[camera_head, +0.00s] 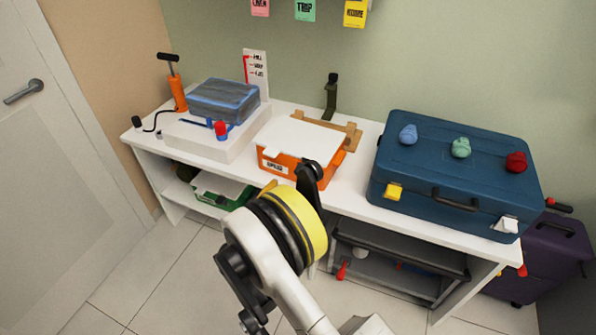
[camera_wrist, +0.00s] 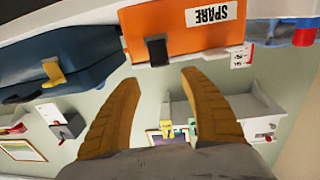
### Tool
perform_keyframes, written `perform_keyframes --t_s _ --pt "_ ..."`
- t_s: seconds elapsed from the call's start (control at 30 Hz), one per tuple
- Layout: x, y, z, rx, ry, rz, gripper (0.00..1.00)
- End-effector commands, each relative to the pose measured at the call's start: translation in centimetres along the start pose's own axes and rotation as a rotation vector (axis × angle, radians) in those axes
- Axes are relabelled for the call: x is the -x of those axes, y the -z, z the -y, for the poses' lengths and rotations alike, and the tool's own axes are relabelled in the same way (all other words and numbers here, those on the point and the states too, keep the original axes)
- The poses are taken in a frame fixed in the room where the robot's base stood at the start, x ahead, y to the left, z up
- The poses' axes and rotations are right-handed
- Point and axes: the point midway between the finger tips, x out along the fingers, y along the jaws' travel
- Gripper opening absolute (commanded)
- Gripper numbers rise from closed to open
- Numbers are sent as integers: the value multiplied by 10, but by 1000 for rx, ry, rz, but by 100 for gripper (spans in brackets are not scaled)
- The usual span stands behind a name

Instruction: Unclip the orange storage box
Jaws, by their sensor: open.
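The orange storage box (camera_head: 296,178) stands on the white bench with a white lid (camera_head: 300,135) on top. Its front carries a SPARE label (camera_head: 273,166). The wrist view is upside down and shows the box's orange front (camera_wrist: 165,22) at the top, with a black clip (camera_wrist: 157,50) at its rim. My gripper (camera_wrist: 159,76) is open; its two tan fingers are spread, with the clip just beyond and between their tips. Nothing is between the fingers. In the head view my arm covers part of the box front, and I cannot make out the fingertips there.
A blue suitcase (camera_head: 450,172) with colored knobs stands close on the right. A grey-blue case (camera_head: 224,99) on a white block (camera_head: 200,130) stands on the left. A wooden piece (camera_head: 345,132) lies behind the box. A green tray (camera_head: 222,188) sits on the shelf below.

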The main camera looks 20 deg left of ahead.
Motion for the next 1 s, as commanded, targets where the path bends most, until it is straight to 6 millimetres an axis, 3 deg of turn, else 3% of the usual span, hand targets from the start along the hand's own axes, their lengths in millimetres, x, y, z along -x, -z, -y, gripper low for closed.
perform_keyframes --t_s 0.4,0.6,0.87,1.0 --pt "-78 -3 -1 0 -3 -2 52" --pt "-92 -1 0 0 -1 -2 52" --pt "-93 -1 0 0 -1 -3 52" --pt "-93 -1 0 0 -1 -3 11"
